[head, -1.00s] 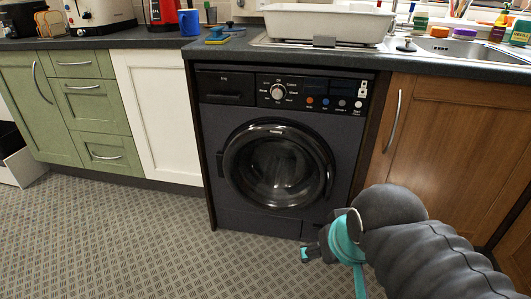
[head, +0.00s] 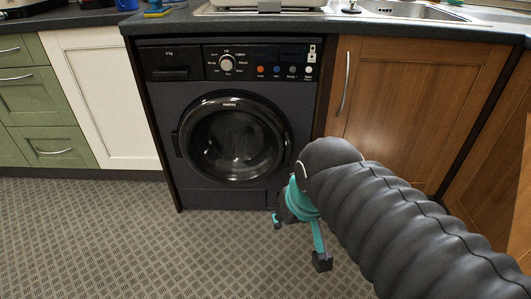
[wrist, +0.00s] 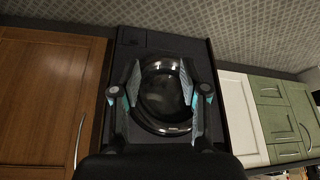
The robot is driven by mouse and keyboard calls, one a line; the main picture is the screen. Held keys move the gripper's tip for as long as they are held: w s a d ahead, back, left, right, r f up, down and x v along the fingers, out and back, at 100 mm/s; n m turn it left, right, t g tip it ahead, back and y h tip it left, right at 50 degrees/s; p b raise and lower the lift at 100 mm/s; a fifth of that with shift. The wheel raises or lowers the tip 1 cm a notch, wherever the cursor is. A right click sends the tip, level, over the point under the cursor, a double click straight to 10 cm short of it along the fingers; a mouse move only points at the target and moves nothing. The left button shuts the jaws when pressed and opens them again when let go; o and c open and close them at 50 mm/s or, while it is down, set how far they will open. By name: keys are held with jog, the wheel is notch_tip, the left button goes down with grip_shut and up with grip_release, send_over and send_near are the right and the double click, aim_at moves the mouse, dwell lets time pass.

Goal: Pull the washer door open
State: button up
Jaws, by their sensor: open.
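The dark washer (head: 165,90) stands under the counter. Its round door (head: 236,141) has a glossy black rim and a glass middle, and looks shut against the front. A small dark block, perhaps a hinge, sits at the rim's left. My gripper (head: 299,240) is open and empty, low in front of the washer's lower right, apart from the door. My arm hides part of the washer's lower right edge. In the wrist view, the picture is turned over, and the door (wrist: 164,93) appears between my spread gripper (wrist: 161,92) fingers, beyond them.
A brown wooden cabinet (head: 400,100) with a vertical metal handle (head: 344,84) stands right of the washer. A white cabinet (head: 105,95) and green drawers (head: 35,105) stand left. The patterned floor (head: 100,240) in front is clear. The dark counter (head: 180,22) juts above.

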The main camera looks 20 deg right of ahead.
jog(key=w+d+f+m+g+b, duration=0.1)
jog(key=w+d+f+g+b, duration=0.2)
jog(key=w, duration=0.4)
jog(key=t+b, duration=0.2)
jog(key=t, duration=0.1)
send_near(289, 150)
jog(key=b+x, duration=0.1)
jog(key=x, duration=1.1)
jog(key=shift+w+d+f, duration=0.1)
jog(key=shift+f, duration=0.2)
grip_shut()
